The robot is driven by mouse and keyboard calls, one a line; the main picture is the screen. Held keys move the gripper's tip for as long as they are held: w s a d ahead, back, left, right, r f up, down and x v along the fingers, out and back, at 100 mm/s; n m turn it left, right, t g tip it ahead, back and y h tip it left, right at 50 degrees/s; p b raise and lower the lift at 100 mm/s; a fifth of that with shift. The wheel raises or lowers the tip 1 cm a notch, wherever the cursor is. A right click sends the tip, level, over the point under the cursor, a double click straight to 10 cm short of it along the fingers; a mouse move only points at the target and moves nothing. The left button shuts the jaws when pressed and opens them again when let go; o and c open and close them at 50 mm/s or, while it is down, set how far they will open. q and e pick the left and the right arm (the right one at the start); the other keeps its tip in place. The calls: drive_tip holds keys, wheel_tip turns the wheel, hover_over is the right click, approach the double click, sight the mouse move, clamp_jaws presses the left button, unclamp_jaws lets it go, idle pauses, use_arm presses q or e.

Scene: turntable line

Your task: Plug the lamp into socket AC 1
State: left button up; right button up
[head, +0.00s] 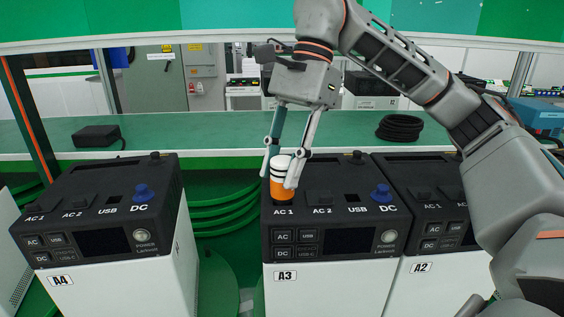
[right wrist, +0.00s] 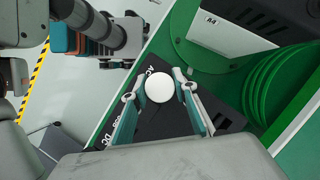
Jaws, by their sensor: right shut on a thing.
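The lamp (head: 279,187) is a small orange cylinder with a white top and white band. It stands upright over the AC 1 position of the power unit marked A3 (head: 343,222), right behind the AC 1 label. The socket itself is hidden under the lamp, so I cannot tell whether the plug is fully seated. My right gripper (head: 279,174) comes down from above and is shut on the lamp, a finger on each side. In the right wrist view the lamp's round white top (right wrist: 159,87) shows between the fingertips (right wrist: 160,85). My left gripper is not in view.
Unit A4 (head: 105,217) stands to the left and unit A2 (head: 428,215) to the right. Blue DC knobs (head: 381,193) rise from the unit tops. Behind is a green bench (head: 250,133) with a black box (head: 97,136) and a coiled black cable (head: 400,127).

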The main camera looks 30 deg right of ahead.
drive_tip(key=shift+f, duration=0.25)
drive_tip(key=o, duration=1.3)
drive_tip(key=v, duration=1.2)
